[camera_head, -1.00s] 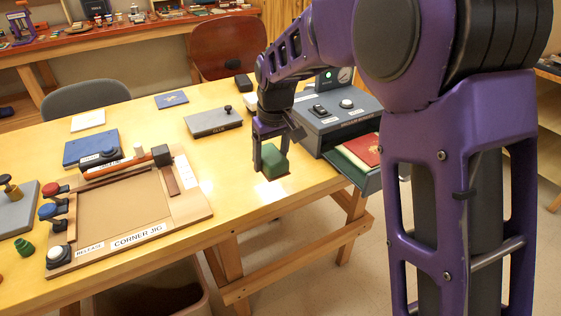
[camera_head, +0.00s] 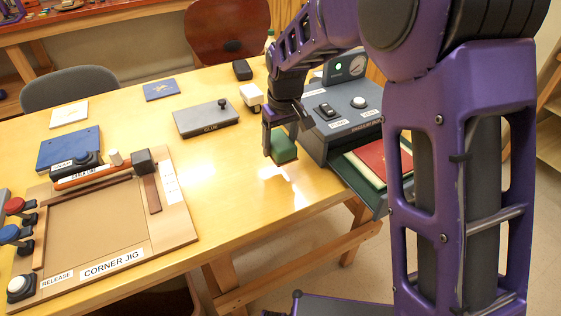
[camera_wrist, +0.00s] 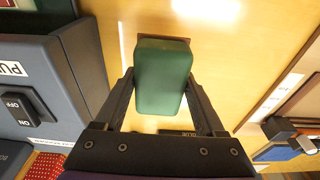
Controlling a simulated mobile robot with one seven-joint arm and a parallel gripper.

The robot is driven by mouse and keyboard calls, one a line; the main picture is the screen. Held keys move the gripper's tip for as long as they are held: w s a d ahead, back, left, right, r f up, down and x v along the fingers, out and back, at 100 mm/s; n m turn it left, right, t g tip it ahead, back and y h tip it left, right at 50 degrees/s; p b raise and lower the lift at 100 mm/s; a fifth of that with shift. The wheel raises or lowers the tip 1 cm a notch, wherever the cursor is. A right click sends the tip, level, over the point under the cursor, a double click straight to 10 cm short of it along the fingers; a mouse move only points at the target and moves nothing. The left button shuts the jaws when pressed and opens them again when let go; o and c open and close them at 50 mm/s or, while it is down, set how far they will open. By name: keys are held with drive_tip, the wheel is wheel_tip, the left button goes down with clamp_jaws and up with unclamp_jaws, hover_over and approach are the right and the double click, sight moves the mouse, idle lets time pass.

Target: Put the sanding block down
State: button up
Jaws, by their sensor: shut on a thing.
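The sanding block is a green block (camera_head: 284,147) with a thin brown face at its far end. My gripper (camera_head: 280,140) is shut on it and holds it near the right side of the yellow wooden table, just left of the grey machine. In the wrist view the green block (camera_wrist: 163,78) sits between the two dark fingers, and the brown face shows along its top edge. Whether the block touches the table or hangs a little above it, I cannot tell.
The grey machine (camera_head: 345,115) with a switch, a white button and a drawer holding red material (camera_head: 385,160) stands close on the right. The corner jig (camera_head: 105,225) is at the left, a grey glue box (camera_head: 206,118) behind. Bare table lies between.

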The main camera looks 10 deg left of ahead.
sight(282, 142)
drive_tip(key=shift+f+b, duration=0.4)
drive_tip(key=shift+f, duration=2.75)
drive_tip(key=shift+f, duration=0.15)
drive_tip(key=o, duration=1.3)
drive_tip(key=shift+s, duration=0.1)
drive_tip(key=r, duration=0.4)
drive_tip(key=s+r+p, duration=0.1)
drive_tip(key=r, duration=0.3)
drive_tip(key=d+r, duration=0.1)
drive_tip(key=r, duration=0.3)
drive_tip(key=shift+s+r+p, duration=0.1)
drive_tip(key=shift+s+p, duration=0.05)
drive_tip(key=shift+p, duration=0.2)
